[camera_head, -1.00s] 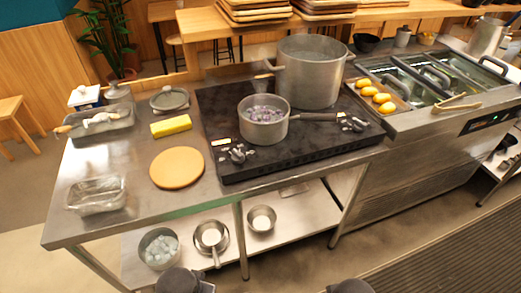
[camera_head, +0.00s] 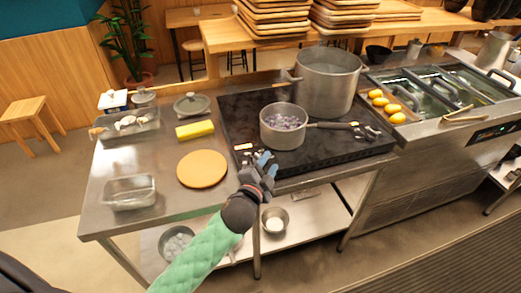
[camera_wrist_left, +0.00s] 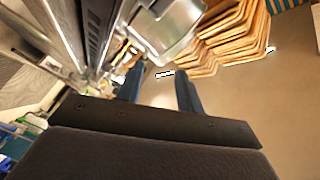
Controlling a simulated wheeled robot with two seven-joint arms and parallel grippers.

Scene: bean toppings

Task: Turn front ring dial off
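The black hob (camera_head: 237,117) carries a saucepan (camera_head: 283,128) with purple-grey beans on its front ring and a large pot (camera_head: 327,82) at the back. The left front dial is mostly hidden behind my left gripper (camera_head: 264,160), whose blue fingers are at the hob's front edge. Another dial group (camera_head: 366,132) shows at the right, near the pan's black handle. I cannot tell whether the fingers touch a dial. In the left wrist view the two fingers (camera_wrist_left: 160,88) stand apart with nothing seen between them. My right gripper is not in view.
A round wooden board (camera_head: 202,169), a yellow sponge (camera_head: 195,130) and a glass container (camera_head: 129,192) are on the steel counter left of the hob. Lemons (camera_head: 385,105) lie in a tray to the right. Bowls are on the shelf below.

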